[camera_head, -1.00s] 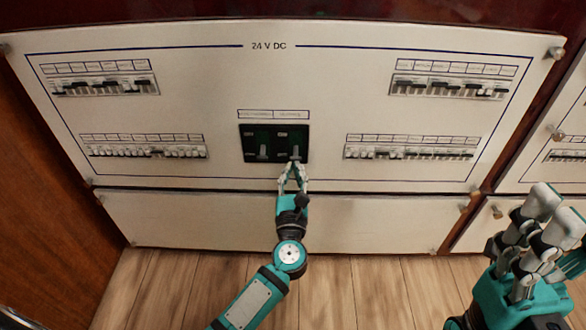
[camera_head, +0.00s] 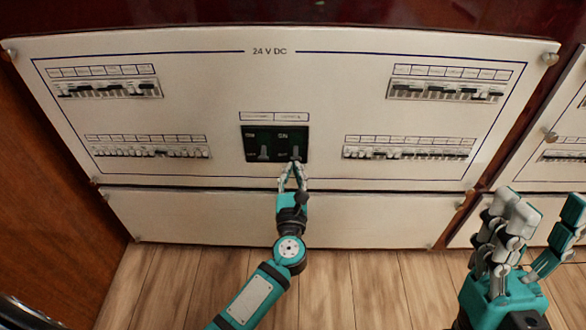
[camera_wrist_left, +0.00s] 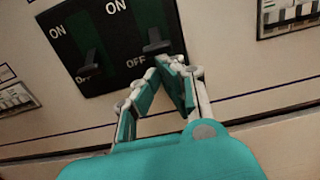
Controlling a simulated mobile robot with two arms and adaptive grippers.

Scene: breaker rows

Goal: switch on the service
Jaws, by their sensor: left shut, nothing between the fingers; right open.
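Two large main switches sit on a dark plate (camera_head: 275,130) in the middle of the 24 V DC panel, each marked ON above and OFF below. The left switch lever (camera_head: 264,153) and the right switch lever (camera_head: 296,153) both stand low, near OFF. In the left wrist view the right lever (camera_wrist_left: 157,44) is just above my fingertips and the left lever (camera_wrist_left: 90,62) is further left. My left gripper (camera_head: 297,165) is shut and empty, its tips at or just below the right lever; I cannot tell whether they touch. My right gripper (camera_head: 535,220) is open and empty, away from the panel.
Rows of small breakers flank the switches: upper left (camera_head: 108,89), lower left (camera_head: 150,153), upper right (camera_head: 445,90) and lower right (camera_head: 405,153). Another panel (camera_head: 550,130) stands at the right. A plain lower panel (camera_head: 190,215) and wooden floor lie below.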

